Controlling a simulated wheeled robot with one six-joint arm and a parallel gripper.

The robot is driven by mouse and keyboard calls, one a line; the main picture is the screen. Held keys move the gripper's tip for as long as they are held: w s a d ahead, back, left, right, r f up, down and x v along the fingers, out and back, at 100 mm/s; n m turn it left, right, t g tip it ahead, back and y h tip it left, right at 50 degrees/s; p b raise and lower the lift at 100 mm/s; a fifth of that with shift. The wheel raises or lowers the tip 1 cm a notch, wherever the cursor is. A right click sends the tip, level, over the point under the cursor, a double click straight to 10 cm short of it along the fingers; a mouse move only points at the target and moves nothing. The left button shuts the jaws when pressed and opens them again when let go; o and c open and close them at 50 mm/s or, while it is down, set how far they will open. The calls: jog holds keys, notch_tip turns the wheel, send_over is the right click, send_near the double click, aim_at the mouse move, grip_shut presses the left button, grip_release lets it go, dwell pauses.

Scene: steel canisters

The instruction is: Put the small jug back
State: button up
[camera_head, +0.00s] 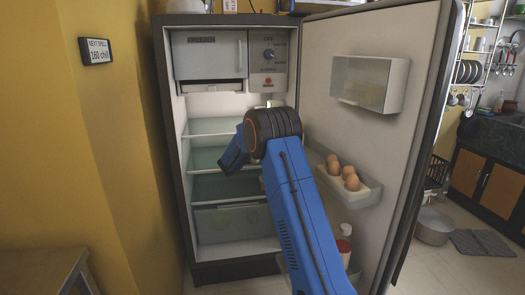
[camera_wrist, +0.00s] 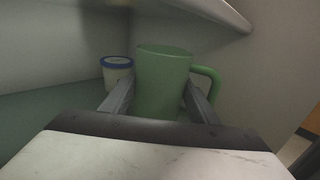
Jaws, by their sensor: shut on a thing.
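The small jug (camera_wrist: 162,80) is green with a handle on its right side. It stands upright between the two fingers of my gripper (camera_wrist: 158,100) in the wrist view, and my gripper is shut on it. Its base is hidden behind the front of my gripper, so I cannot tell whether it touches the shelf. The open fridge (camera_head: 172,150) fills the middle of the head view. There my arm reaches into it, and neither the fingers nor the jug can be made out.
A small tub with a blue rim (camera_wrist: 117,72) stands behind and left of the jug. A greenish shelf (camera_wrist: 40,118) spreads at left; a pale edge (camera_wrist: 215,12) hangs above. The open fridge door (camera_head: 405,140), with an egg rack (camera_head: 365,193), bounds the right side.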

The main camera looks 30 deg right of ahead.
jog(key=shift+f, duration=0.7)
jog(key=o, duration=1.4)
jog(key=shift+f, duration=0.15)
jog(key=shift+s+a+r, duration=0.1)
jog(key=shift+a+r, duration=0.1)
jog(key=shift+a, duration=0.15)
jog(key=v, duration=1.1)
jog(key=shift+s+a, duration=0.1)
jog(key=shift+a, duration=0.05)
